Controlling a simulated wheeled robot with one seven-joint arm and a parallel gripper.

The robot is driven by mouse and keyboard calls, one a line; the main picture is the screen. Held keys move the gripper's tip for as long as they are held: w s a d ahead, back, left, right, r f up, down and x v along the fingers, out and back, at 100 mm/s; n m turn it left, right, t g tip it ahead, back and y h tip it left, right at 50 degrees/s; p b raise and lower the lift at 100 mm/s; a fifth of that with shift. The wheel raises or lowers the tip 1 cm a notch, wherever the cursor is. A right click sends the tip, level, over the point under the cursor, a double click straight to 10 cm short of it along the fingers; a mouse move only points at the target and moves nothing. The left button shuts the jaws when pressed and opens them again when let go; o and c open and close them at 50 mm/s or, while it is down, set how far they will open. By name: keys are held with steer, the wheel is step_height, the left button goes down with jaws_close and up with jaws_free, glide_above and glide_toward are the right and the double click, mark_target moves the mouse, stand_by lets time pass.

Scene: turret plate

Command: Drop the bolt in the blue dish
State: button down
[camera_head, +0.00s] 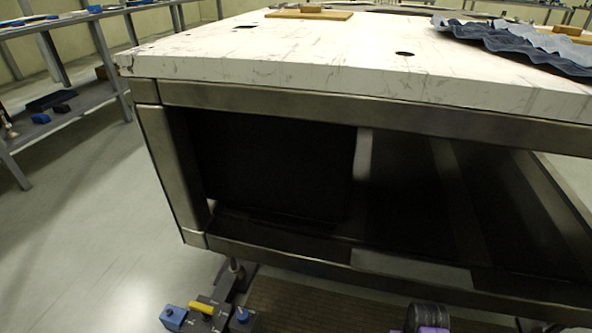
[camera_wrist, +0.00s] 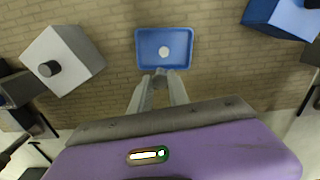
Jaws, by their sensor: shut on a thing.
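The blue dish (camera_wrist: 184,64), a shallow rectangular tray, lies on the tan brick-patterned surface at the top middle of the wrist view. A round white spot or disc (camera_wrist: 163,51) shows inside it; I cannot tell which. I cannot make out the dish or bolt in the head view.
In the wrist view, a white block with a dark knob (camera_wrist: 76,53) stands left and a blue block (camera_wrist: 270,14) stands upper right. In the head view, a large white-topped metal-framed table (camera_head: 300,60) fills the middle. A yellow-topped fixture (camera_head: 203,308) sits low left.

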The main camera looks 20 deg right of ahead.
steer(key=shift+f+b, duration=2.7)
steer(key=shift+f, duration=0.05)
steer(key=c, duration=1.2)
jaws_free()
steer(key=shift+o, duration=0.2)
steer(key=shift+r+p, duration=2.45)
steer(key=shift+r, duration=1.6)
steer(key=shift+s+a+f, duration=0.1)
steer(key=shift+a, duration=0.05)
